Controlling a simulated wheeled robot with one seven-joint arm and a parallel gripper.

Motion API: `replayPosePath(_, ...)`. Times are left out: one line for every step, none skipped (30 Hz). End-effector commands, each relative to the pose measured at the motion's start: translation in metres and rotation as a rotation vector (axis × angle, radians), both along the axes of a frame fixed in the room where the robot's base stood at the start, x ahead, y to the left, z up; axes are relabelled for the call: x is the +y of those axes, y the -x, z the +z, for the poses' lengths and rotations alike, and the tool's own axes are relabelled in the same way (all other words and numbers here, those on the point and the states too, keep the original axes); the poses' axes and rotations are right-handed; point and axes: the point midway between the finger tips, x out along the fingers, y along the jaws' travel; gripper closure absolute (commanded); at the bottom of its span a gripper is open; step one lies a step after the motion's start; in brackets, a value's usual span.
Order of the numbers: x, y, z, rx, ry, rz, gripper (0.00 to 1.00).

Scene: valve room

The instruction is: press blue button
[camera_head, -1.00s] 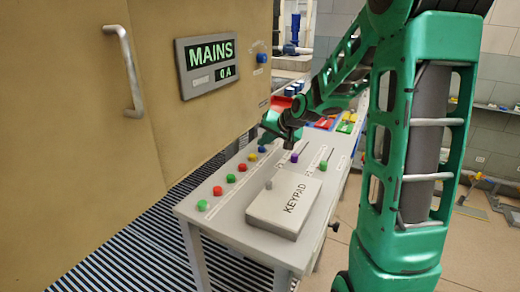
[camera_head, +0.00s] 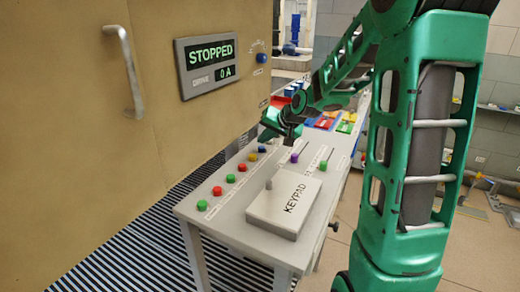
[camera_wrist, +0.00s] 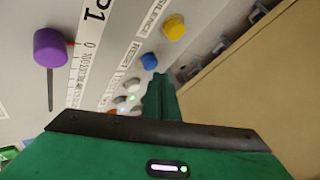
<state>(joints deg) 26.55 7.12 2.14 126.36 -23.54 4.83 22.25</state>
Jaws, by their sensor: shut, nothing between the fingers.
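The blue button (camera_head: 262,149) is at the far end of a row of coloured buttons along the console's left side. In the wrist view the blue button (camera_wrist: 149,61) lies just beyond the fingertips, with the yellow button (camera_wrist: 173,27) beside it. My gripper (camera_wrist: 159,80) is shut and empty. In the head view my gripper (camera_head: 268,130) hangs above the far part of the console, close to the blue button. A visible gap separates it from the button in the wrist view.
The yellow button (camera_head: 252,156), red button (camera_head: 217,190) and green button (camera_head: 202,205) are in the same row. A purple knob (camera_head: 294,157) and keypad (camera_head: 283,205) are to the right. The cabinet (camera_head: 165,140) with a display reading STOPPED (camera_head: 208,65) is at left.

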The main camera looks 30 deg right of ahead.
Motion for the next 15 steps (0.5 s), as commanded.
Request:
replayPosePath(0.0001,-0.0001,0.0021,-0.001,0.001,0.000,1.00)
replayPosePath(0.0001,-0.0001,0.0028,-0.001,0.001,0.000,1.00)
replayPosePath(0.0001,0.0000,0.0032,-0.001,0.001,0.000,1.00)
replayPosePath(0.0001,0.0000,0.0032,0.000,0.000,0.000,1.00)
replayPosePath(0.0001,0.0000,0.0032,0.000,0.000,0.000,1.00)
replayPosePath(0.0001,0.0001,0.0031,0.000,0.000,0.000,1.00)
replayPosePath(0.0001,0.0001,0.0031,0.000,0.000,0.000,1.00)
replayPosePath(0.0001,0.0001,0.0031,0.000,0.000,0.000,1.00)
replayPosePath(0.0001,0.0001,0.0031,0.000,0.000,0.000,1.00)
replayPosePath(0.0001,0.0001,0.0031,0.000,0.000,0.000,1.00)
replayPosePath(0.0001,0.0000,0.0034,0.000,0.000,0.000,1.00)
replayPosePath(0.0001,0.0000,0.0045,-0.001,0.001,0.000,1.00)
replayPosePath(0.0001,-0.0001,0.0060,-0.002,0.000,0.001,1.00)
replayPosePath(0.0002,-0.0001,0.0078,-0.002,0.000,0.001,1.00)
replayPosePath(0.0002,-0.0001,0.0109,-0.002,0.001,0.001,1.00)
